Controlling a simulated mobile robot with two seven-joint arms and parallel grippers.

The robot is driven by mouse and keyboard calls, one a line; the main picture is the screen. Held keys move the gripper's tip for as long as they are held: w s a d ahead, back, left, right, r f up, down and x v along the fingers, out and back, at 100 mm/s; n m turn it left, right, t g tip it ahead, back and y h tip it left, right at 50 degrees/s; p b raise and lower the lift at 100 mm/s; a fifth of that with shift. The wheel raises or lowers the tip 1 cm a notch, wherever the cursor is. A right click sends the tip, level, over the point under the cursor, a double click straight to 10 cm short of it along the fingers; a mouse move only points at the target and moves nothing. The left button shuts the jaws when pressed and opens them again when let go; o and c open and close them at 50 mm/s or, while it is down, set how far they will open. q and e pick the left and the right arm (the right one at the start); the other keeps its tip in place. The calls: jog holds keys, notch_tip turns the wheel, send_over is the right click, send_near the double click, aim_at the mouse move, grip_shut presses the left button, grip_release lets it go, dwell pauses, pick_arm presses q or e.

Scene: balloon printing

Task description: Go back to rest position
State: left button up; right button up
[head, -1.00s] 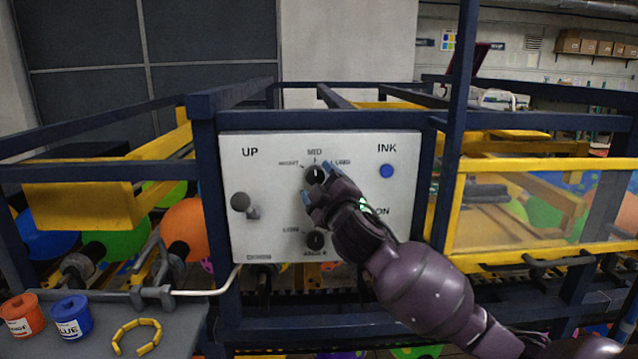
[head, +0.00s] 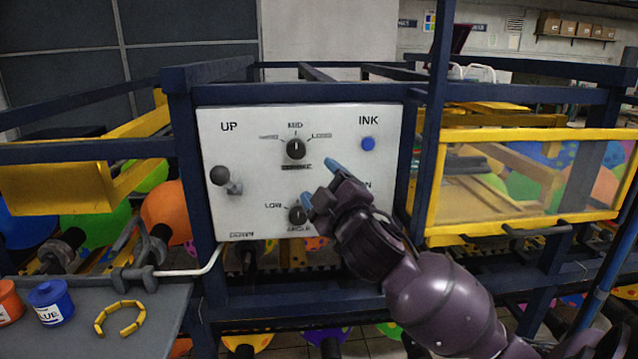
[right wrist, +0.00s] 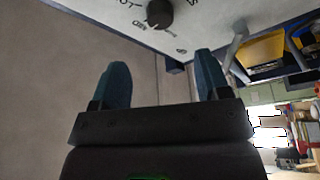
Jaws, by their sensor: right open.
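My right gripper (head: 320,182) is open and empty in front of the white control panel (head: 225,140), its blue fingertips apart. It covers part of the panel's lower right, including some lettering. The upper black knob (head: 295,149) is clear of the fingers. The lower black knob (head: 297,214) is close beside the lower fingertip in the picture; I cannot tell whether they touch. In the right wrist view, both blue fingers (right wrist: 162,85) stand apart with nothing between them, and a black knob (right wrist: 159,14) shows beyond. My left gripper is not in view.
The panel also has a lever (head: 222,178) and a blue button (head: 368,144). Dark blue frame posts (head: 432,130) and a yellow-framed clear guard (head: 530,232) stand to the right. A grey shelf (head: 100,335) at lower left holds a blue pot (head: 50,303) and a yellow ring (head: 121,317).

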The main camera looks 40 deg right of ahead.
jog(key=shift+a, duration=0.1)
jog(key=a+f+m+g+y, duration=0.1)
jog(key=a+f+g+y, duration=0.1)
jog(key=f, duration=0.9)
jog(key=a+f+m+g+y, duration=0.1)
jog(key=a+f+m+y, duration=0.15)
jog(key=f, duration=0.85)
jog(key=s+a+f+m+g, duration=0.2)
jog(key=s+f, duration=0.7)
jog(key=f, duration=0.2)
jog(key=s+a+f+m+g, duration=0.1)
jog(key=s+f+m+g, duration=0.1)
jog(key=s+f, duration=0.7)
notch_tip(320, 180, down, 4)
jog(key=shift+s+a+r+m+g+b, duration=0.25)
jog(key=shift+s+a+m+g+b, duration=0.15)
jog(key=shift+g, duration=0.3)
jog(key=shift+h, duration=0.25)
jog(key=shift+c, duration=0.4)
